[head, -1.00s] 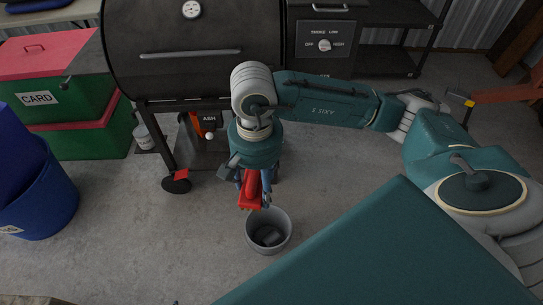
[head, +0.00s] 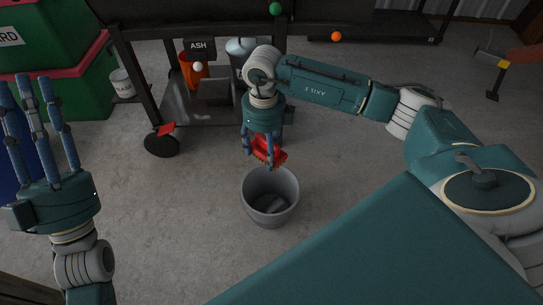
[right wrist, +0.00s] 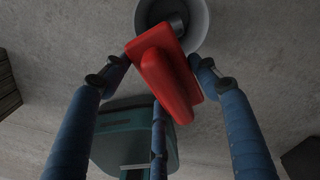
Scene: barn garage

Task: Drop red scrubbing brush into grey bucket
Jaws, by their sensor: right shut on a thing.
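The red scrubbing brush (head: 267,151) is in my right gripper (head: 262,150), just behind and above the grey bucket's far rim in the head view. In the right wrist view the brush (right wrist: 168,75) sits between the blue fingers, with the bucket (right wrist: 197,20) partly hidden beyond it. The grey bucket (head: 270,186) stands upright on the floor and has a dark grey object (head: 270,204) inside. My left gripper (head: 35,105) is at the left of the head view, fingers spread upward, open and empty.
A black grill cart (head: 200,110) stands behind the bucket, with an orange bucket (head: 192,72) on its shelf. A white can (head: 122,83) and green boxes with pink lids (head: 60,90) are at the left. Bare concrete floor surrounds the grey bucket.

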